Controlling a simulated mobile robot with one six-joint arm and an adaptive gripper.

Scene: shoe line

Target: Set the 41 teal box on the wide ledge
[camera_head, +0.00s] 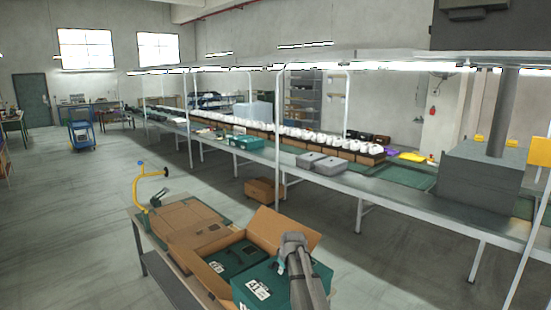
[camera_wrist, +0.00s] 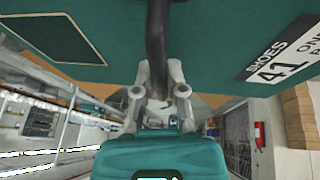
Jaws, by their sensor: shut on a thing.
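The teal box (camera_head: 258,290) with a white 41 label is in the lower middle of the head view, at the right side of an open carton. In the wrist view the teal box (camera_wrist: 210,45) fills the top, with its "SHOES 41" label at right. My gripper (camera_wrist: 158,95) is shut on the box's dark strap-like handle. In the head view my arm hides part of the box and the fingertips. A grey ledge (camera_head: 400,197) runs along the near side of the long line; I cannot tell whether it is the wide ledge.
The open carton (camera_head: 280,229) holds another labelled teal box (camera_head: 232,258) and stands on a packing table (camera_head: 160,268) with a yellow tape dispenser (camera_head: 139,185). Grey boxes (camera_head: 322,163) and a teal box (camera_head: 245,142) sit on the line. A brown carton (camera_head: 264,190) is on the floor.

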